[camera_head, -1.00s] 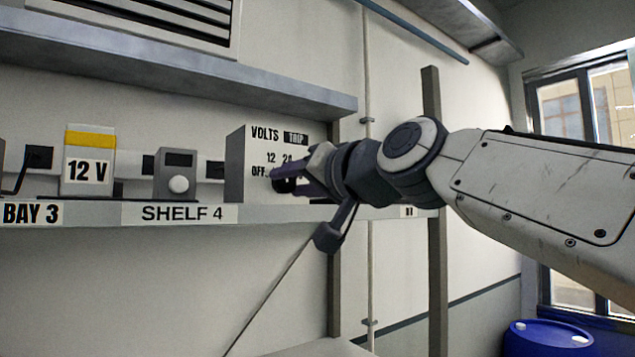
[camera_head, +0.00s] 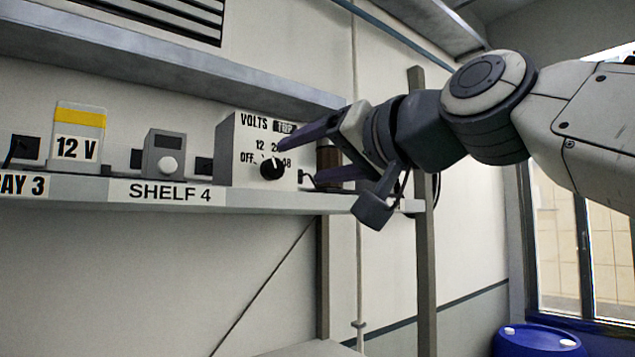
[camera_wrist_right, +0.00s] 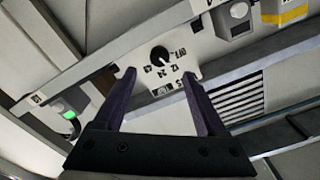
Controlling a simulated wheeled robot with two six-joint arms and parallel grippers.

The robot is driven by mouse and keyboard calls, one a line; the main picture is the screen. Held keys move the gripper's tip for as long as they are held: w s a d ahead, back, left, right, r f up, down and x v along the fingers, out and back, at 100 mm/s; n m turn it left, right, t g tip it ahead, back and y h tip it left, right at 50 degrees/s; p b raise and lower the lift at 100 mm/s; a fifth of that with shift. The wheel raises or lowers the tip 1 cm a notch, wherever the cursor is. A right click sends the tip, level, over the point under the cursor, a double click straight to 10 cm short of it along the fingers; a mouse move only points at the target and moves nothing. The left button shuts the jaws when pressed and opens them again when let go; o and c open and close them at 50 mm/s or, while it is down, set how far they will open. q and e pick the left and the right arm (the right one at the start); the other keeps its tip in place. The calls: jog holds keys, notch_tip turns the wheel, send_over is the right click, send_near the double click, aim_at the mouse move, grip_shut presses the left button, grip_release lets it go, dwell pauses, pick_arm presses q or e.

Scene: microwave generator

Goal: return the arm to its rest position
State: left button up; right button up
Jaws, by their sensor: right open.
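My right arm comes in from the right in the head view. Its gripper (camera_head: 298,157) is open and empty, with purple-grey fingers spread in front of a grey box. The box (camera_head: 225,160) is marked VOLTS with positions OFF, 12 and others, and has a black knob (camera_head: 271,169) on its face. The knob is clear of the fingers. In the right wrist view the knob (camera_wrist_right: 159,54) shows beyond and between the two open fingertips. Part of the box's markings is hidden behind the upper finger in the head view. My left gripper is not in view.
The box stands on a shelf edge labelled SHELF 4 (camera_head: 170,193). A 12 V unit (camera_head: 78,135) and a small grey module (camera_head: 164,153) stand left of it. An upper shelf (camera_head: 150,82) runs above. A post (camera_head: 425,260) stands behind the arm. A blue drum (camera_head: 537,342) is lower right.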

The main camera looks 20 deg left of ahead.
jog(key=shift+v, duration=1.25)
